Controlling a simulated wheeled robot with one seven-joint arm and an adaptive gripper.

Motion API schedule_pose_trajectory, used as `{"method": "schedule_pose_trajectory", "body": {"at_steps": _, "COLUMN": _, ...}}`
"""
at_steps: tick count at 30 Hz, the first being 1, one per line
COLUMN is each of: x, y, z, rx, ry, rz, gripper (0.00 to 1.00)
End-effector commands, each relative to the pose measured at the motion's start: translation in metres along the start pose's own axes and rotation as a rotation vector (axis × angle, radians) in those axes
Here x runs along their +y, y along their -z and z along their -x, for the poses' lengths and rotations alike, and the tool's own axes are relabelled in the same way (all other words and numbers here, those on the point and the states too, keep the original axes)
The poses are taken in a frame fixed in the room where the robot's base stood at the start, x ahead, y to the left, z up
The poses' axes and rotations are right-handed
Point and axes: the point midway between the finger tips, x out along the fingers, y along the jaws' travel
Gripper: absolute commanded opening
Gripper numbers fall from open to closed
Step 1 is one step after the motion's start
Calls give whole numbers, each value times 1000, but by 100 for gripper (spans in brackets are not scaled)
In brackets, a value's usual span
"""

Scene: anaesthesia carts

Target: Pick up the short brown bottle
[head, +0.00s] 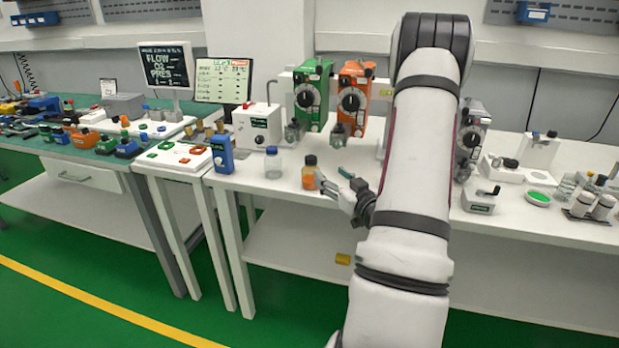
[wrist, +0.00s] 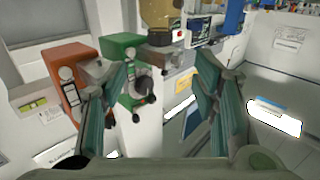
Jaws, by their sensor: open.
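The short brown bottle (head: 309,174), amber-orange with a dark cap, stands upright on the white bench in the head view. My gripper (head: 332,178) is open just to its right, with one finger at the bottle's lower right edge in the picture. I cannot tell whether they touch. In the wrist view the two teal-grey fingers of my gripper (wrist: 162,75) are spread wide, and I cannot make out the bottle between them.
A clear bottle with a blue cap (head: 273,163) stands left of the brown one. Behind are a green vaporizer (head: 312,92), an orange vaporizer (head: 353,96) and a white box (head: 257,127). A blue device (head: 222,153) stands further left. My arm hides part of the bench.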

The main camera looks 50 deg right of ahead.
Motion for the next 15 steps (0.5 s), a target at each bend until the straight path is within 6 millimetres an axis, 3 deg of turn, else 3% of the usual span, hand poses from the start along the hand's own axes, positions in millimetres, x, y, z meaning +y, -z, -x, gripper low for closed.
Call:
{"method": "schedule_pose_trajectory", "body": {"at_steps": 9, "x": -1, "y": 1, "z": -58, "rx": 1, "ry": 3, "rz": 2, "gripper": 54}}
{"method": "schedule_pose_trajectory", "body": {"at_steps": 15, "x": -1, "y": 1, "z": -71, "rx": 0, "ry": 1, "rz": 1, "gripper": 54}}
